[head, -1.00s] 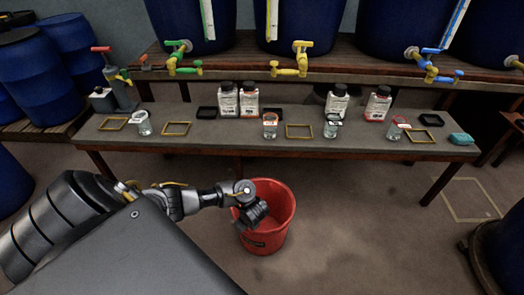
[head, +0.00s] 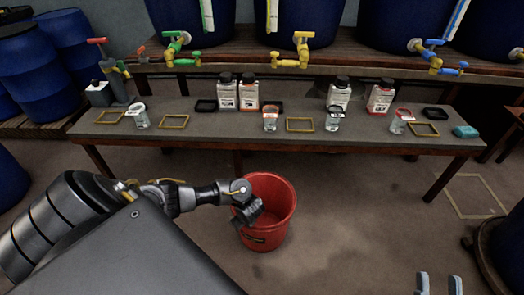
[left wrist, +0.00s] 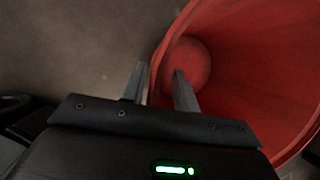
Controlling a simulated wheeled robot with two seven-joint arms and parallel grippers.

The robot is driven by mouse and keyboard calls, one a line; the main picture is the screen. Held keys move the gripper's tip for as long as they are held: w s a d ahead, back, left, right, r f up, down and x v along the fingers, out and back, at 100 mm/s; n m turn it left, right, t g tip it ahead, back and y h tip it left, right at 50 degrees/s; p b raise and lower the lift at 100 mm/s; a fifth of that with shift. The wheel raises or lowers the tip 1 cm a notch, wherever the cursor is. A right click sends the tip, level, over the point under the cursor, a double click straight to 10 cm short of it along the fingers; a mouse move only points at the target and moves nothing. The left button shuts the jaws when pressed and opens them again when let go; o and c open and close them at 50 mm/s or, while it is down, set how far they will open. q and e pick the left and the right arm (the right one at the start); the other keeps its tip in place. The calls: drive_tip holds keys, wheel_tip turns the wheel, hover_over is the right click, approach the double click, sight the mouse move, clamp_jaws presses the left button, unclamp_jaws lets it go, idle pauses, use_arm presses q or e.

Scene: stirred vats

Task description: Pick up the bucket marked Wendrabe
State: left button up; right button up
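A red bucket (head: 278,222) stands upright on the floor in front of the bench in the head view. It has a dark label low on its front, too small to read. My left gripper (head: 247,214) points down at the bucket's left rim. In the left wrist view the bucket (left wrist: 250,70) fills the right side. The left gripper's fingers (left wrist: 160,78) are apart, one outside the bucket wall and one inside, with the rim between them. My right gripper (head: 439,284) shows at the bottom right edge, its two fingertips apart and nothing between them.
A long bench (head: 375,150) behind the bucket bears beakers, bottles, small frames and a teal block (head: 465,131). Blue vats with coloured taps stand above it. A blue drum (head: 503,245) is at the right edge. Floor right of the bucket is clear.

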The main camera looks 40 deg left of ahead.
use_arm(q)
drive_tip(key=shift+a+f, duration=0.15)
drive_tip(key=shift+f, duration=0.2)
clamp_jaws()
idle(1.3)
